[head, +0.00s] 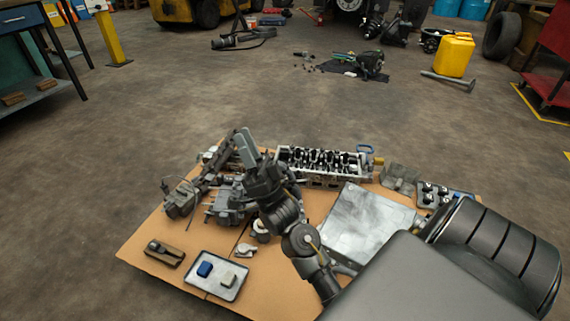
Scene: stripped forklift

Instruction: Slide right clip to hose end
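My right gripper (245,143) reaches in from the lower right over the cardboard sheet, pointing up and left. Its grey fingers look close together, but whether they are shut or hold anything is too small to tell. Just left of it a dark, elongated, jointed-looking part (208,172) runs down to a dark block (181,200). It may include a hose, but I cannot make out a hose end. The right clip cannot be picked out at this size, and my gripper and arm hide part of this area. My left gripper is not in view.
A yellow canister (455,54) stands behind. Open floor surrounds the sheet.

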